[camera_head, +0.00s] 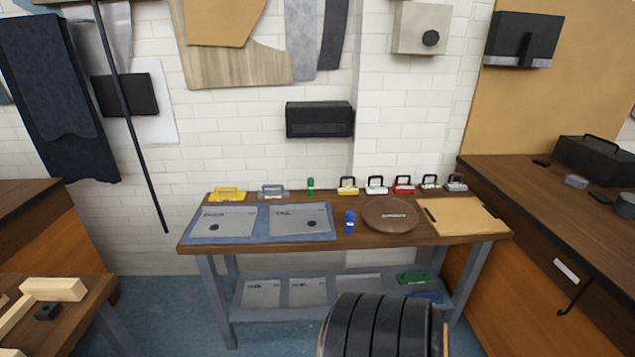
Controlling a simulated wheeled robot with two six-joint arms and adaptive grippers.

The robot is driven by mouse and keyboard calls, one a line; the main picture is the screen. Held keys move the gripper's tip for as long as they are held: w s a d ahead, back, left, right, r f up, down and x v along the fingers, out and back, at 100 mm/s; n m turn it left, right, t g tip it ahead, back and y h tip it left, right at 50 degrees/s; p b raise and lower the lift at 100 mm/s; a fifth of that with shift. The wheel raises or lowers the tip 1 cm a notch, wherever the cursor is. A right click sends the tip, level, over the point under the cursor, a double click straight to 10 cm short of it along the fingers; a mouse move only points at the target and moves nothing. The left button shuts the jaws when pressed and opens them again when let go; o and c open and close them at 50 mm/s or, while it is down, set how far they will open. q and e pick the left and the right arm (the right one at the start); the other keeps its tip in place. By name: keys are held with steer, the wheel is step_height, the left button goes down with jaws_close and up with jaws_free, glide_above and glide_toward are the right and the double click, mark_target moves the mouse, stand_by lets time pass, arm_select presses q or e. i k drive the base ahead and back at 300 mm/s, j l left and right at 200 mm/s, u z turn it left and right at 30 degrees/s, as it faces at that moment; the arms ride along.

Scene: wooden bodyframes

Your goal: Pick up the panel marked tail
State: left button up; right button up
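Two flat grey panels lie side by side on a blue mat (265,237) at the left of the workbench top. The right panel (300,222) carries a small dark label that seems to read "TAIL" and a dark round spot. The left panel (224,226) has a similar spot and a label too small to read surely. More grey labelled panels lie on the lower shelf, one at the left (262,293) and one beside it (308,291); their labels are unclear. Neither of my grippers shows in the head view.
The workbench (370,239) holds a blue bottle (350,221), a round brown disc (390,214), a tan board (455,217) and several handled blocks along the back. A dark ribbed shape (375,328) rises at bottom centre; I cannot tell whether it is mine. Side benches flank it.

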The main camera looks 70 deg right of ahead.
mark_target(288, 220)
steer(key=z, duration=0.4)
steer(key=i+l+z, duration=0.1)
steer(key=z, duration=0.75)
steer(key=i+z, duration=0.1)
steer(key=z, duration=0.35)
